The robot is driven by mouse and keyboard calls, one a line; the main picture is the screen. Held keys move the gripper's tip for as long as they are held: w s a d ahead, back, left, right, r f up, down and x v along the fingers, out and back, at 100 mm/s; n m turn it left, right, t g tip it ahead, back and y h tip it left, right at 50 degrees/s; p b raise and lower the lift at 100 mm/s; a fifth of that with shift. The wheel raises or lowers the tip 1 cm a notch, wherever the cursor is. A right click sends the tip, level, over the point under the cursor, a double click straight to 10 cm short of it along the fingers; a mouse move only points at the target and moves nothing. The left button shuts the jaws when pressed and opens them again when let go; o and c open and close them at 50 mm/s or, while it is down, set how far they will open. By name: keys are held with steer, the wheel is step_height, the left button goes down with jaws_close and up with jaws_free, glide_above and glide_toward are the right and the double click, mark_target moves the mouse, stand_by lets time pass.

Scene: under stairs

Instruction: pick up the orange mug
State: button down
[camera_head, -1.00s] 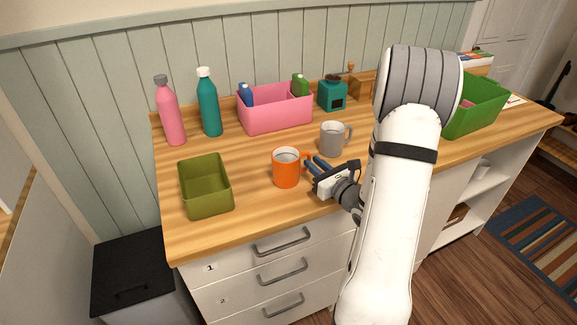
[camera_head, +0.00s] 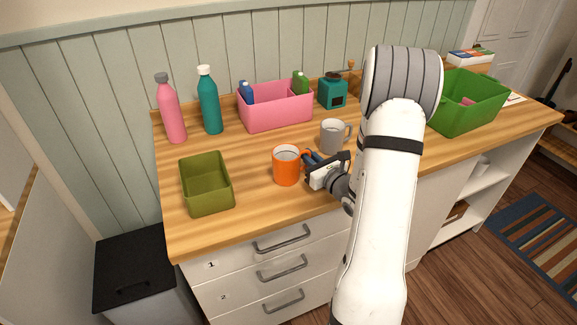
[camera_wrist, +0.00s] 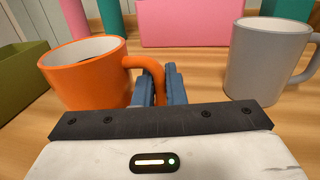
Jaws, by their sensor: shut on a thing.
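The orange mug (camera_head: 286,167) stands upright on the wooden counter, with its handle toward the right. My gripper (camera_head: 307,157) reaches in from the right at the mug's handle. In the wrist view the orange mug (camera_wrist: 84,76) is at the left, and its handle runs between the blue fingers of my gripper (camera_wrist: 160,88). The fingers are shut on the handle. The mug appears to rest on the counter; its base is partly hidden in the wrist view.
A grey mug (camera_head: 333,136) stands close behind my gripper. An olive bin (camera_head: 207,198) is left of the orange mug. A pink bin (camera_head: 275,112), teal bottle (camera_head: 209,105) and pink bottle (camera_head: 170,112) stand behind. A green crate (camera_head: 455,115) is at right.

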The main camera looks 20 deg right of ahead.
steer(key=shift+r, duration=0.25)
steer(key=shift+r, duration=4.8)
steer(key=c, duration=2.1)
jaws_free()
jaws_close()
